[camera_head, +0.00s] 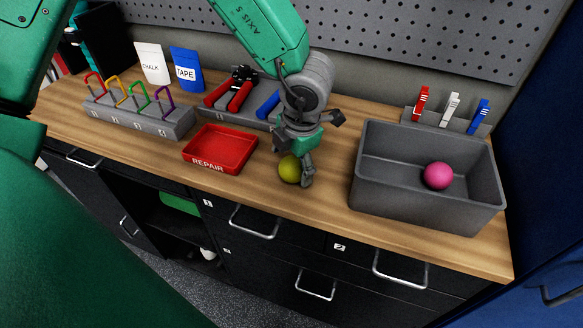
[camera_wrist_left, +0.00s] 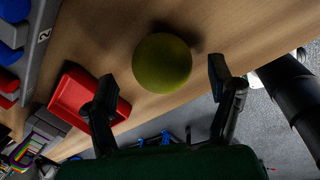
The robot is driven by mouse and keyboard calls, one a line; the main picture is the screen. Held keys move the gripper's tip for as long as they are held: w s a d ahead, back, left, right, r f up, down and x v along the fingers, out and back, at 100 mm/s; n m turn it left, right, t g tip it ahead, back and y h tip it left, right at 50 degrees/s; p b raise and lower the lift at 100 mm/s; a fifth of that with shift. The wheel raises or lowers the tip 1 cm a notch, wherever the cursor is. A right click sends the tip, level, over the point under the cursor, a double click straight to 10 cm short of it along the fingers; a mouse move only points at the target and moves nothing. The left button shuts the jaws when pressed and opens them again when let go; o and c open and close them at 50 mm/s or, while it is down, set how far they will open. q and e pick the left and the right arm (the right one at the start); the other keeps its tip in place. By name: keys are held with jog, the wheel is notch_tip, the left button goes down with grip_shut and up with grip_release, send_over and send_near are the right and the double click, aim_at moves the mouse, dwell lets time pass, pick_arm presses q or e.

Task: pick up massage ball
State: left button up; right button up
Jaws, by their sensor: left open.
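A yellow-green massage ball (camera_head: 289,168) rests on the wooden counter between the red tray and the grey bin. It also shows in the left wrist view (camera_wrist_left: 162,63), lying ahead of and between my two fingers. A pink ball (camera_head: 438,176) lies inside the grey bin (camera_head: 402,196). My left gripper (camera_head: 300,165) is open and reaches down over the yellow-green ball; in the wrist view its fingers (camera_wrist_left: 160,92) stand apart on either side of it, with nothing between them held. The gripper partly hides the ball in the head view. My right gripper is not visible.
A red tray marked REPAIR (camera_head: 221,149) stands left of the ball. A grey rack with coloured loops (camera_head: 140,119), pouches (camera_head: 186,70), red-handled tools (camera_head: 239,94) and clips (camera_head: 450,108) line the back. The counter's front edge (camera_head: 325,215) is close. The wood between ball and bin is clear.

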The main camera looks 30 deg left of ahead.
pick_arm(q)
jog(key=f, duration=0.2)
jog(key=shift+w+a+f, duration=0.1)
jog(key=shift+w+f, duration=0.15)
jog(key=shift+f, duration=0.05)
jog(key=shift+s+r, duration=0.1)
jog(key=shift+d, duration=0.2)
jog(key=c, duration=1.2)
jog(key=shift+a, duration=0.2)
jog(key=shift+c, duration=0.7)
